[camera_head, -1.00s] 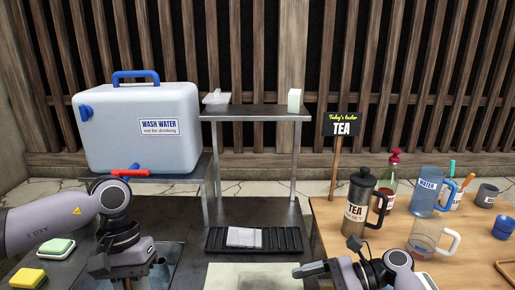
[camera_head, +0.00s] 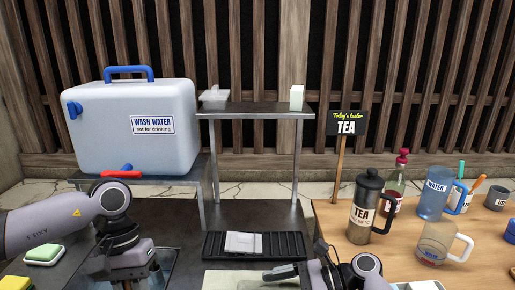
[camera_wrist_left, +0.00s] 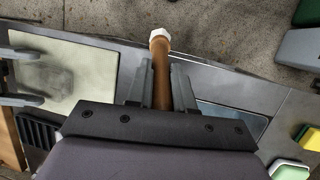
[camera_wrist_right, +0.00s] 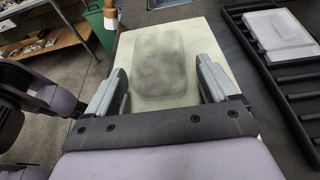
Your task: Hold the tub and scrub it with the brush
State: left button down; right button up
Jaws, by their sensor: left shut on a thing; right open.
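My left gripper (camera_wrist_left: 161,95) is shut on the brown handle of what looks like the brush (camera_wrist_left: 161,62); a pale end sticks out beyond the fingers and its bristles are not clear. In the head view this gripper hangs low at the left, over the sink. My right gripper (camera_wrist_right: 156,95) is open and empty above a pale mat (camera_wrist_right: 200,50). A grey rounded patch (camera_wrist_right: 160,70) shows between its fingers; I cannot tell whether it is a see-through tub or a mark.
A wash-water cooler (camera_head: 130,125) with a red tap stands at the back left. Sponges (camera_head: 44,252) lie at the left. The tea press (camera_head: 365,205) and jugs crowd the wooden table (camera_head: 335,225) at the right.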

jog(key=shift+x, duration=1.45)
jog(key=shift+r, duration=0.1)
jog(key=shift+c, duration=0.4)
jog(key=c, duration=0.6)
